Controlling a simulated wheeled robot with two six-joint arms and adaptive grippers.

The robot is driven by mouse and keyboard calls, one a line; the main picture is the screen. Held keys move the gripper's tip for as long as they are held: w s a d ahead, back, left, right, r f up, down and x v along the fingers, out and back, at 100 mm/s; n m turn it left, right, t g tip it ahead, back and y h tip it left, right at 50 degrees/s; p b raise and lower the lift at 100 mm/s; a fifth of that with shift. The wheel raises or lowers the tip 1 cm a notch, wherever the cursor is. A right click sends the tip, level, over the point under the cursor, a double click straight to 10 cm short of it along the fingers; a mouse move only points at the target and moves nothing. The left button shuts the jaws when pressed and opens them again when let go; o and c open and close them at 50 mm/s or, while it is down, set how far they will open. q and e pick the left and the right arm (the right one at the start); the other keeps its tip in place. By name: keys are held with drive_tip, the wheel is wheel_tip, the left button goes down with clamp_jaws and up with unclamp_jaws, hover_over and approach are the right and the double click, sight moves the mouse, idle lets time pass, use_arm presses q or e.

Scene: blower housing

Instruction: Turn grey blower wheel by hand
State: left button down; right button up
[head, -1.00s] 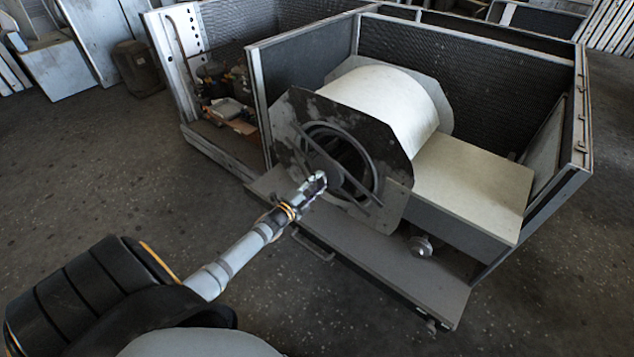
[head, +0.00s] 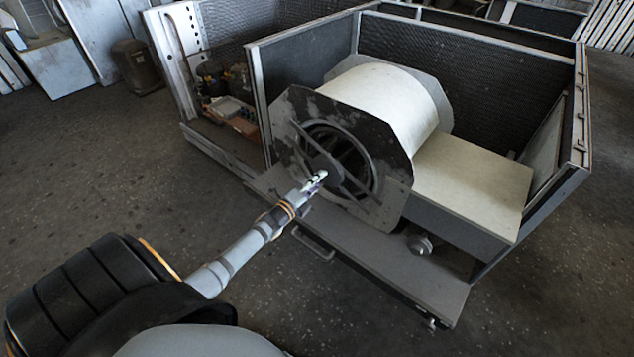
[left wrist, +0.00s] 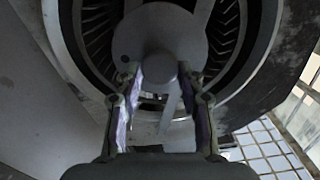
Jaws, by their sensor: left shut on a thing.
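The grey blower wheel (head: 357,152) shows through the round opening of the dark, scuffed end plate of the blower housing (head: 397,88). In the left wrist view the wheel's vanes (left wrist: 224,25) ring a grey round hub with a short shaft end (left wrist: 160,66) sticking out. My left gripper (head: 318,178) is at the hub. In the left wrist view its two fingers (left wrist: 159,78) stand on either side of the shaft end and are shut on it. The far side of the wheel is hidden inside the housing. My right gripper is not in view.
Two diagonal bars (head: 345,182) cross the opening. A pale box (head: 473,185) stands right of the housing. The cabinet's mesh walls (head: 465,75) rise behind, and a low ledge with a handle (head: 313,245) runs in front. The floor at left is open.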

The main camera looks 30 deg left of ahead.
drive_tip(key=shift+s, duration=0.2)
use_arm(q)
drive_tip(key=c, duration=0.8)
unclamp_jaws()
drive_tip(key=shift+c, duration=0.2)
drive_tip(key=s, duration=1.2)
drive_tip(key=shift+a, duration=0.45)
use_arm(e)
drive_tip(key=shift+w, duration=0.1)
